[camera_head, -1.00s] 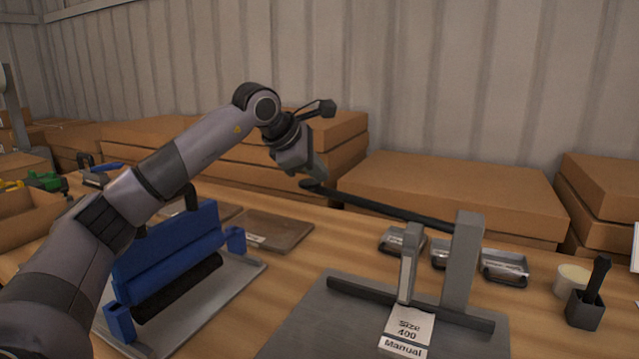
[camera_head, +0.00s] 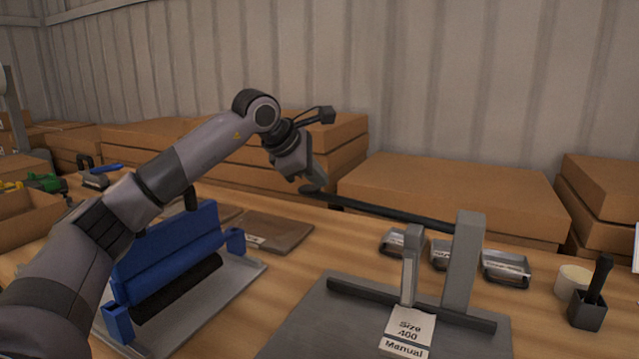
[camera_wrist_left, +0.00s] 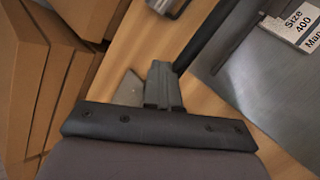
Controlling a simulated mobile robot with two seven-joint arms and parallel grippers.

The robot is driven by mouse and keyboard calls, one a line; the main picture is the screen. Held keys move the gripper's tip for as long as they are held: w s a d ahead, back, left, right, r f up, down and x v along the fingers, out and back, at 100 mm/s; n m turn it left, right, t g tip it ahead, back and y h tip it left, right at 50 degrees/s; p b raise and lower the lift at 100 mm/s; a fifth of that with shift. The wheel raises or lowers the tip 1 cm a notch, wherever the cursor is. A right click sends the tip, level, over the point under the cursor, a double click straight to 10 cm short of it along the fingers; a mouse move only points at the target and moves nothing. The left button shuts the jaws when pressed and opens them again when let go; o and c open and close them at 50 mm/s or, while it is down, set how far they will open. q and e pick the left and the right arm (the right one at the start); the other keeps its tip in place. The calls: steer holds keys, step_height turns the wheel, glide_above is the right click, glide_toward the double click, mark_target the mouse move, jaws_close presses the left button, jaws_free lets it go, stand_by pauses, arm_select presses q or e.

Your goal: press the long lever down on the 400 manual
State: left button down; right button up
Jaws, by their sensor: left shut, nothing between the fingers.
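The grey 400 manual machine (camera_head: 310,325) stands at the front right of the table, with a label (camera_head: 408,331) reading "Size 400 Manual". Its long black lever (camera_head: 385,207) runs from the grey upright post (camera_head: 463,262) to the left, its free end slightly raised. My left gripper (camera_head: 316,186) is shut and empty at the lever's free end; in the head view it overlaps the tip. In the left wrist view the closed fingers (camera_wrist_left: 161,82) are beside the lever (camera_wrist_left: 197,38). I cannot tell whether they touch. My right gripper is not in view.
A blue machine (camera_head: 170,262) stands on a grey plate to the left. Small black trays (camera_head: 440,255), a white round container (camera_head: 572,279) and a dark holder (camera_head: 588,309) lie to the right. Stacked cardboard boxes (camera_head: 450,193) line the back.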

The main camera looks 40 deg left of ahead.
mark_target(313, 191)
arm_select(q)
steer(key=shift+f+b, duration=0.3)
steer(key=shift+f, duration=0.3)
steer(key=shift+f+b, duration=0.4)
steer(key=shift+f, duration=0.15)
stand_by(0.5)
steer(key=shift+a+f+b, duration=0.15)
steer(key=shift+f+b, duration=0.35)
steer(key=shift+f, duration=0.25)
stand_by(0.5)
stand_by(0.7)
